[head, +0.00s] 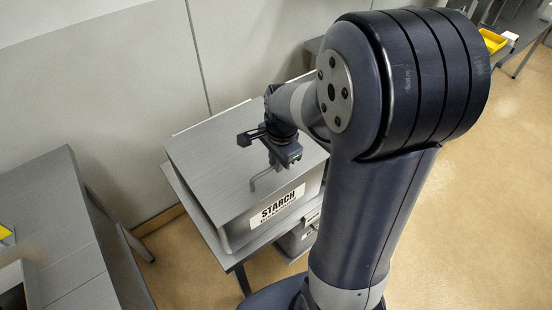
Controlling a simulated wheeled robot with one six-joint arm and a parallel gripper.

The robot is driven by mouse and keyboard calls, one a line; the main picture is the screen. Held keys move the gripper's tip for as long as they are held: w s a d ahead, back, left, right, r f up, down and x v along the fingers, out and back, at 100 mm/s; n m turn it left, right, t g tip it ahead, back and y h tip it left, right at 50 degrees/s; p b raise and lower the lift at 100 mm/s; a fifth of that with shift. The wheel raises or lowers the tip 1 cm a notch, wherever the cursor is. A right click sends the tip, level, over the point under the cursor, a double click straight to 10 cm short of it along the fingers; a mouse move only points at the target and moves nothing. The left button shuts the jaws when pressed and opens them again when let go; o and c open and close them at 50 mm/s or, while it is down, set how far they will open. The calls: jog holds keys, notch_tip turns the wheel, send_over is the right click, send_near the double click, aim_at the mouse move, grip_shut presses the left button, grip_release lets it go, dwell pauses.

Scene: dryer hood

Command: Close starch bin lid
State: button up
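The starch bin (235,236) is a grey box with a white "STARCH" label on its front, standing on a small table. Its grey lid (205,158) lies flat over the top, with no clear gap at the visible front edge. A thin bent handle (258,181) shows near the lid's front edge. My gripper (256,150) is over the front half of the lid, just behind and above the handle. Its two dark fingers are spread apart with nothing between them. I cannot tell whether it touches the lid. My arm hides the bin's right rear side.
A wall (100,90) stands close behind the bin. A grey bench (60,235) is at the left, with a floor gap between it and the bin's table. Another labelled box (298,240) sits under the bin. A yellow tray (493,41) is far right. Open floor lies at right.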

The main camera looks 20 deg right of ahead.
jog(key=o, duration=0.4)
jog(key=shift+s+f, duration=0.15)
jog(key=shift+f, duration=0.05)
jog(key=shift+o, duration=0.2)
jog(key=shift+r, duration=0.1)
notch_tip(320, 180, up, 11)
jog(key=s, duration=0.1)
jog(key=shift+d+f, duration=0.2)
jog(key=shift+d, duration=0.05)
jog(key=shift+s, duration=0.1)
jog(key=f, duration=0.3)
jog(key=w+f, duration=0.1)
jog(key=f, duration=0.6)
jog(key=shift+w+a+f, duration=0.15)
jog(key=shift+a+f, duration=0.05)
jog(key=shift+w+r+p, duration=0.25)
jog(key=shift+r+p, duration=0.5)
jog(key=shift+p, duration=0.05)
jog(key=shift+w+a+r, duration=0.1)
jog(key=shift+w+r, duration=0.05)
jog(key=shift+r, duration=0.3)
